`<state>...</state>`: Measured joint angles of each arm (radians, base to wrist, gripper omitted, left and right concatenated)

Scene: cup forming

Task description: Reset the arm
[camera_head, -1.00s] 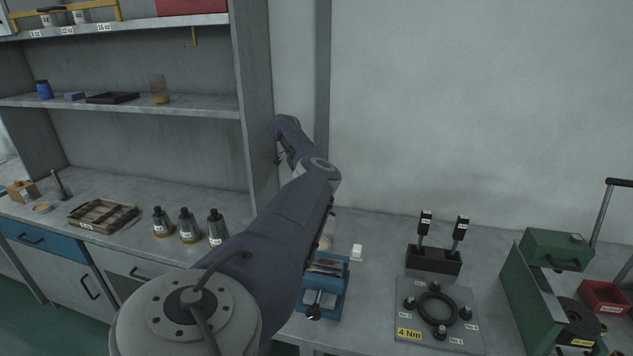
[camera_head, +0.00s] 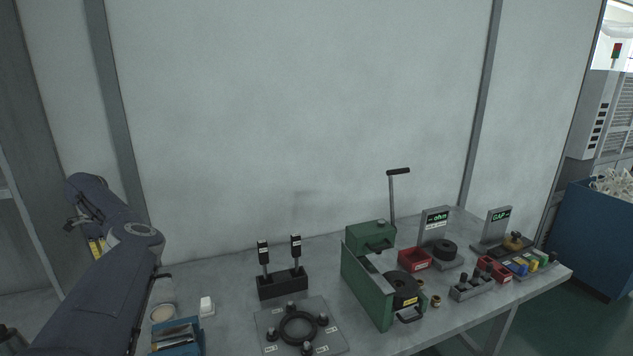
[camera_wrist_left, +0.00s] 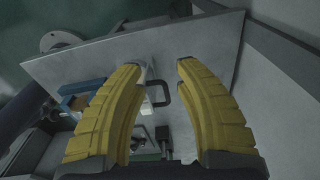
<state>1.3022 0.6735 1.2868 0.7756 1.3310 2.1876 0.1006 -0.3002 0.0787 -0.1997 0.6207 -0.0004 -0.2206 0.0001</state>
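My left arm (camera_head: 85,290) comes in from the lower left in the head view, with its elbow raised near the wall. Part of its yellow left gripper (camera_head: 97,248) shows behind the arm; the rest is hidden there. In the left wrist view the left gripper's (camera_wrist_left: 160,68) two curved yellow fingers stand well apart with nothing held between them. The grey bench top (camera_wrist_left: 200,50) lies beyond the fingers. My right arm and right gripper are not in view.
A blue fixture (camera_head: 178,338) stands by my left arm. Right of it are a ring plate (camera_head: 262,318), a black tool stand (camera_head: 282,286), a green lever press (camera_head: 358,285), red bins (camera_head: 413,260) and gauges. A blue bin (camera_head: 600,235) stands beyond the bench. The space above the bench is clear.

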